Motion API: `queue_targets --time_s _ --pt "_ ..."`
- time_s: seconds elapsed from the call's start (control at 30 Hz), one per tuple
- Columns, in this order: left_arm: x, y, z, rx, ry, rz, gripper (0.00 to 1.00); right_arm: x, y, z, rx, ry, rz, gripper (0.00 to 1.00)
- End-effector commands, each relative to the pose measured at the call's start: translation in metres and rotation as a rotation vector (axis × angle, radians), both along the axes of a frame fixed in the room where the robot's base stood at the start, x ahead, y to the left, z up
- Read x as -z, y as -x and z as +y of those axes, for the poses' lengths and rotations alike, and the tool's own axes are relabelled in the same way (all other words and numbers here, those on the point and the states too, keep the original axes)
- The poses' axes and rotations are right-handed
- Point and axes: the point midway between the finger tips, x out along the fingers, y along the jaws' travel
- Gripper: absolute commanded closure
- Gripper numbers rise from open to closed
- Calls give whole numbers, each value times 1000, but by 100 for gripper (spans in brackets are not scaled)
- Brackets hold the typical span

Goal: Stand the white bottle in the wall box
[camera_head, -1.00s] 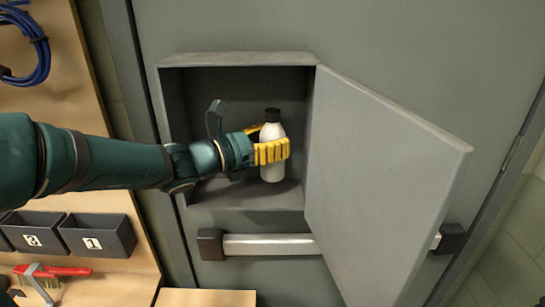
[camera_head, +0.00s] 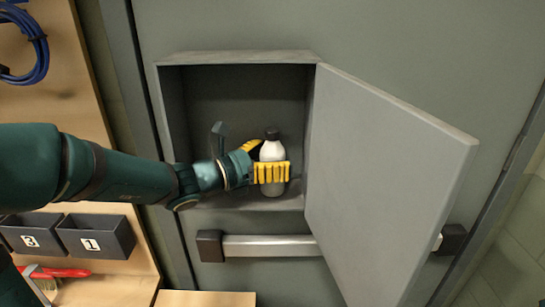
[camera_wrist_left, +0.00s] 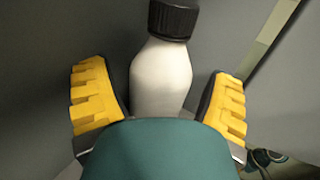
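The white bottle (camera_head: 272,150) with a black cap stands upright inside the open wall box (camera_head: 235,57), towards its right side. Its base appears to be on the box floor. My left gripper (camera_head: 262,163) reaches in from the left with its yellow fingers around the bottle; the near finger covers part of the bottle's middle. In the left wrist view the bottle (camera_wrist_left: 162,75) lies between the two fingers (camera_wrist_left: 160,100), which are spread with narrow gaps beside it. The bottle's lower part is hidden there by my gripper's housing. My right gripper is not in view.
The box door (camera_head: 385,180) is swung open to the right, close beside the bottle. A horizontal bar (camera_head: 270,245) runs below the box. Numbered bins (camera_head: 95,237) and a blue cable coil (camera_head: 25,45) are at the left.

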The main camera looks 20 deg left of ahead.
Motion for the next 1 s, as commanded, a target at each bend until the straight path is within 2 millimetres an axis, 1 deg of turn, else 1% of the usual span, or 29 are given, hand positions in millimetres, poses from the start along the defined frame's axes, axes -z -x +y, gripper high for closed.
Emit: queue_targets --time_s 0.13,0.23,0.37,0.7,0.83,1.0 --pt "-1 0 0 0 0 0 17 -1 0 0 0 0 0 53" --pt "-5 0 0 0 0 0 17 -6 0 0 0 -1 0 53" --pt "-4 18 13 -4 -3 -2 17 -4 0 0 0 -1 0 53" --pt "-4 76 49 -4 -1 -2 17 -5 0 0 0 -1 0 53" --pt "-4 91 59 -3 0 -1 17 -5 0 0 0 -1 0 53" --pt "-3 100 64 0 1 -1 17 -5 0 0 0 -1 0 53"
